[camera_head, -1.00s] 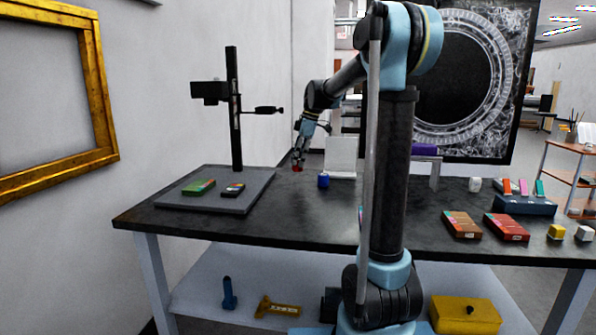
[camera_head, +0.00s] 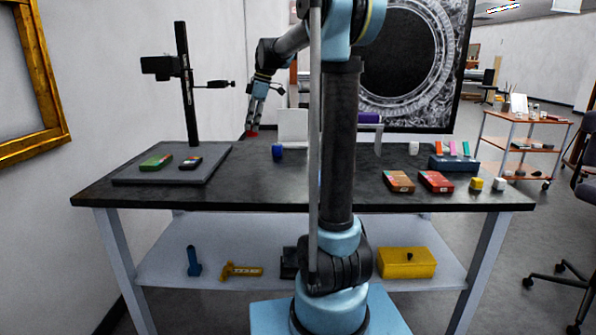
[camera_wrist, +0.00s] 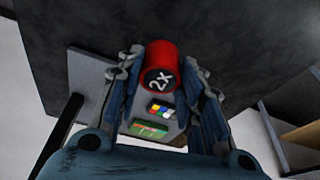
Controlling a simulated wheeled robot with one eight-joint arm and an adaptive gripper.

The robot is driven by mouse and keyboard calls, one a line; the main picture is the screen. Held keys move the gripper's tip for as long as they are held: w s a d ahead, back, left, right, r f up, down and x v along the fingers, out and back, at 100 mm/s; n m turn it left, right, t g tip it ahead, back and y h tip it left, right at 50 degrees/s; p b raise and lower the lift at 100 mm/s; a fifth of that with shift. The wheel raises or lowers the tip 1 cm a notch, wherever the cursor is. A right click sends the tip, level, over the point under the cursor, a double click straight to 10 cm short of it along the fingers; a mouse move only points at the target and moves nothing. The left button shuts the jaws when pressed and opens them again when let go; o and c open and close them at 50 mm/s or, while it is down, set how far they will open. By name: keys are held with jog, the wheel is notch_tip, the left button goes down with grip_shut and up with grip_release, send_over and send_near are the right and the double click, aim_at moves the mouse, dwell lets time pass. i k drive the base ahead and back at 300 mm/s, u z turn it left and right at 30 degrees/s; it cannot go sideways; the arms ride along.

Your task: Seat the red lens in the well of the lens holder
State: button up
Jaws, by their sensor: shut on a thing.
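The red lens (camera_wrist: 160,58), a short red cylinder with a dark face marked "2X", is between the fingers of my gripper (camera_wrist: 162,70) in the wrist view. In the head view my gripper (camera_head: 253,122) hangs at the back of the table with the red lens (camera_head: 252,134) at its tip, apart from the tabletop. A black stand (camera_head: 187,90) rises from a grey base plate to the left. A short side arm (camera_head: 214,84) on it points toward my gripper and looks like the lens holder, though its well cannot be made out.
A blue object (camera_head: 277,152) stands right of the lens. Red boxes (camera_head: 436,182) lie on the table's right. The front left tabletop (camera_head: 250,190) is clear.

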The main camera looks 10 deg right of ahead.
aim_at(219, 84)
jog(key=u, duration=0.25)
jog(key=k, duration=1.2)
jog(key=z, duration=0.65)
jog(key=i, duration=1)
jog(key=u, duration=0.05)
